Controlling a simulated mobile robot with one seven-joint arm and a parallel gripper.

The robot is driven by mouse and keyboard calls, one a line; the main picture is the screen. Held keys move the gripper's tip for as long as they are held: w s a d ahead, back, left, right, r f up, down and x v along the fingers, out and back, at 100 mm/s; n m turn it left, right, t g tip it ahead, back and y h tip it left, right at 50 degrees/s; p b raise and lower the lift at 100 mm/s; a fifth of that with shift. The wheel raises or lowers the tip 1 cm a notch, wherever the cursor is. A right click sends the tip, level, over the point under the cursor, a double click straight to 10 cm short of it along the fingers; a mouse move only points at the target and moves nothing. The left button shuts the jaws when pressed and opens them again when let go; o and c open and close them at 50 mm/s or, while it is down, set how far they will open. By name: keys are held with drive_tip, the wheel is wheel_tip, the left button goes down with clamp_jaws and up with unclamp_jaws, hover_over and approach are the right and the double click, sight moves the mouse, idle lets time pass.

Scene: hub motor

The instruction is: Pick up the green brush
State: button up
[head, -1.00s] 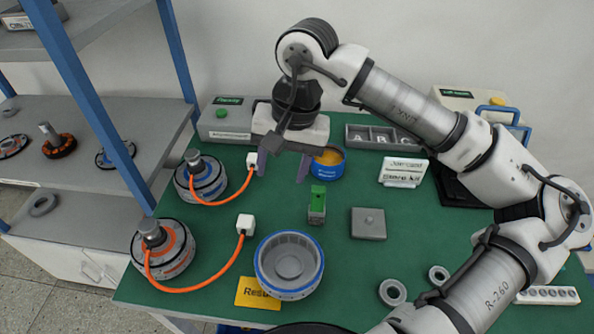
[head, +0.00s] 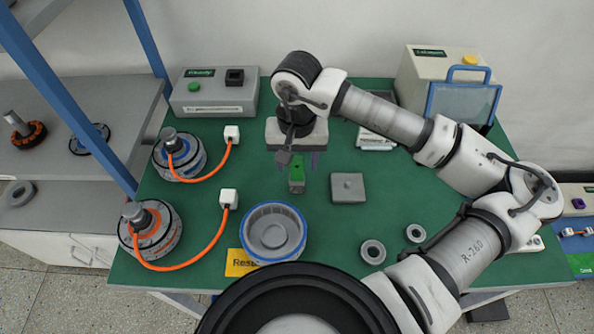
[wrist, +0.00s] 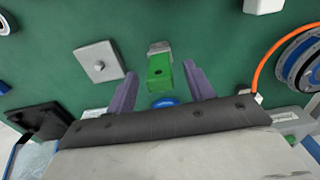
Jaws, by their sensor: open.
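The green brush (head: 297,174) is a small block with a green top and a grey lower part, standing on the green table mat. In the wrist view the brush (wrist: 159,72) appears between the two purple fingers. My gripper (head: 298,163) is open and empty, just over and behind the brush in the head view. In the wrist view the fingers of my gripper (wrist: 159,74) are spread on either side of it, with a gap on both sides. I cannot tell how far the fingertips are above the mat.
A grey square plate (head: 348,189) lies right of the brush. A blue-rimmed round housing (head: 273,252) stands in front. Two motors, orange (head: 150,236) and blue (head: 180,157), with orange cables are at left. A grey box (head: 214,104) stands behind. Two grey rings lie front right.

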sight(297, 168)
drive_tip(key=shift+f+p, duration=0.35)
drive_tip(key=shift+f, duration=1.2)
drive_tip(key=c, duration=1)
drive_tip(key=shift+o, duration=0.2)
drive_tip(key=shift+r, duration=0.15)
